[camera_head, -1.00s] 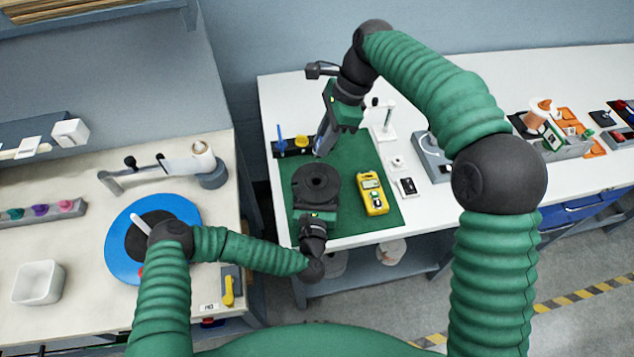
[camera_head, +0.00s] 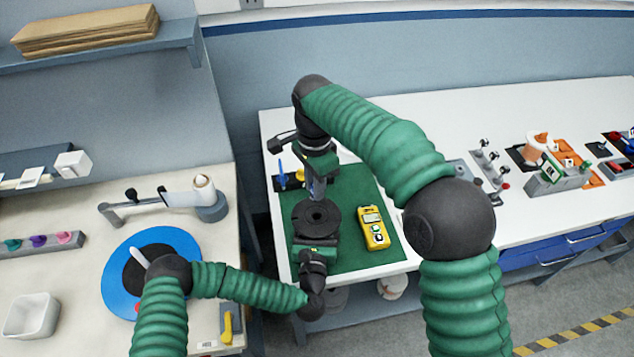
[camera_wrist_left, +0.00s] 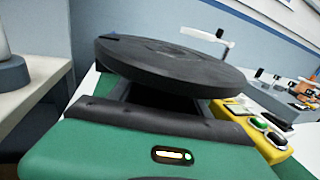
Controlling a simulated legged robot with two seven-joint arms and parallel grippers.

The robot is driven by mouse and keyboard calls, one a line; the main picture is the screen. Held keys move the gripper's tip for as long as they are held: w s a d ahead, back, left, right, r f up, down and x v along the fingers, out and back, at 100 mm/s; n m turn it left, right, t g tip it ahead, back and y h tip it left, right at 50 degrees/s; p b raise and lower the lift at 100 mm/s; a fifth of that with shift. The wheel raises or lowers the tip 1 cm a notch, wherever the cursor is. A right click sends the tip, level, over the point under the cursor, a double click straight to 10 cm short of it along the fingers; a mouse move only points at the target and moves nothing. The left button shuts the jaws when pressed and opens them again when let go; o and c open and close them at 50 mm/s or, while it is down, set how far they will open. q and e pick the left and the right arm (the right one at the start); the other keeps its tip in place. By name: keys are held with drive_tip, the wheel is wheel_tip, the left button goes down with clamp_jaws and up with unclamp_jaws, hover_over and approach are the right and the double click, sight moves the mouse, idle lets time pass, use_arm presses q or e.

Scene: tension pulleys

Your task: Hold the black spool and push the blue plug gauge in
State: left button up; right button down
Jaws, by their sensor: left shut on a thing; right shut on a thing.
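The black spool (camera_head: 316,217) lies flat over the front left of the green mat, its round hole facing up. My left gripper (camera_head: 315,240) is shut on its near edge. The left wrist view shows the spool's disc (camera_wrist_left: 180,66) level beyond my gripper's body (camera_wrist_left: 150,150). My right gripper (camera_head: 317,186) points down just above the spool's far side. It is shut on a slim grey-blue piece, mostly hidden by the gripper; whether this touches the spool is unclear. A blue upright piece (camera_head: 282,172) shows on the black rack behind left.
A yellow meter (camera_head: 373,228) lies right of the spool on the green mat (camera_head: 356,190). A yellow piece (camera_head: 300,174) shows beside my right gripper. The left bench holds a blue disc (camera_head: 185,243) and a white box (camera_head: 32,316). The bare white table front edge (camera_head: 370,270) is close.

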use_arm(q)
drive_tip(key=shift+d, duration=0.15)
use_arm(e)
drive_tip(key=f, duration=0.4)
drive_tip(key=shift+d, duration=0.2)
drive_tip(key=shift+f, duration=0.75)
drive_tip(key=shift+s+f, duration=0.1)
drive_tip(key=shift+f, duration=0.15)
idle(0.4)
drive_tip(key=shift+f, duration=1)
drive_tip(key=c, duration=1.2)
unclamp_jaws()
